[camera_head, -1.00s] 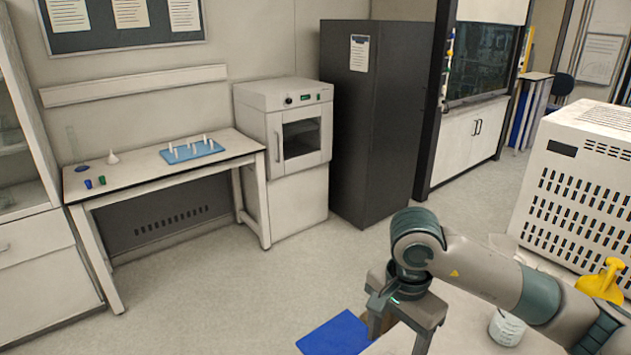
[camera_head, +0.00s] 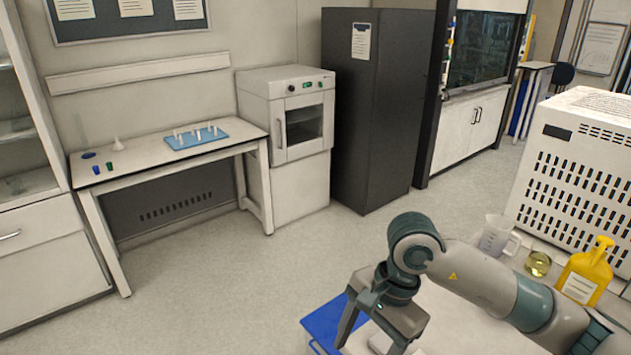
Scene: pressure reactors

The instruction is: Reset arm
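My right arm comes in from the right, and its gripper (camera_head: 371,335) points down near the bottom edge of the head view. Its two fingers are spread apart, with no object visibly held between them. The fingertips are at or near the frame's bottom edge, over or in front of the white table (camera_head: 455,318). A small pale item shows between the fingers, and I cannot tell what it is. My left gripper is not in view.
A blue tray or bin (camera_head: 322,322) sits left of the gripper. A beaker (camera_head: 497,236), a yellow-liquid vessel (camera_head: 538,264), a yellow bottle (camera_head: 586,273) and a vented white machine (camera_head: 575,185) stand right. A bench (camera_head: 160,165) and oven (camera_head: 288,105) stand behind open floor.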

